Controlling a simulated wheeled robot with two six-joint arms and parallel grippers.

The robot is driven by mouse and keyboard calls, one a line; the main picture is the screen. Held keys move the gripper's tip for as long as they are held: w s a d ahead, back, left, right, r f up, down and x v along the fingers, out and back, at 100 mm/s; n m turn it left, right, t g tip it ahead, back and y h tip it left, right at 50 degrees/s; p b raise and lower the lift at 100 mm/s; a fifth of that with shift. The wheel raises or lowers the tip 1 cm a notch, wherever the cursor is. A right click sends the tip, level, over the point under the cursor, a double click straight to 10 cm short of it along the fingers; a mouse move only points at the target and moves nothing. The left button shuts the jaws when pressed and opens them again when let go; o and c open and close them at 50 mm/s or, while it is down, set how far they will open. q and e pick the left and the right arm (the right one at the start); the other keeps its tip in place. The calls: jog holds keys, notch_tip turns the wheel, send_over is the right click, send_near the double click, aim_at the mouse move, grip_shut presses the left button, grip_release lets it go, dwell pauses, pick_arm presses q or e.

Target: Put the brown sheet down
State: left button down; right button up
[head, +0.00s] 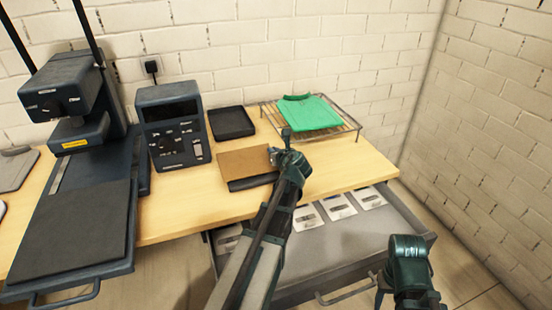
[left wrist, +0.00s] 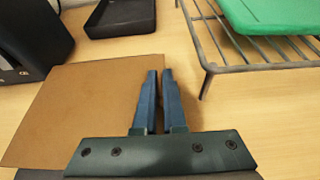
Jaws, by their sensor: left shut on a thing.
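The brown sheet (head: 240,161) is a flat, thin rectangle over the wooden table, left of my left gripper (head: 274,155). The sheet also shows in the left wrist view (left wrist: 75,105), where its right edge runs between the fingers of the left gripper (left wrist: 160,75). The fingers are nearly together, shut on that edge. A dark flat pad (head: 253,182) shows under the near edge of the sheet. I cannot tell whether the sheet touches the pad. My right arm's end (head: 408,262) is at the lower right, away from the table; its fingers cannot be made out.
A black tray (head: 231,123) and a control box (head: 175,125) stand behind and left. A heat press (head: 75,220) is far left. An open drawer (head: 405,225) holds several cards.

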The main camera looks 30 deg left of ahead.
pick_arm(q)
jog(key=shift+f, duration=0.6)
jog(key=shift+r, duration=0.15)
pick_arm(e)
jog(key=shift+d+f, duration=0.2)
jog(key=shift+f, duration=0.25)
pick_arm(q)
jog(key=c, duration=1.4)
grip_release()
jog(key=shift+f, duration=0.2)
jog(key=o, duration=0.4)
pick_arm(e)
jog(key=shift+f, duration=0.2)
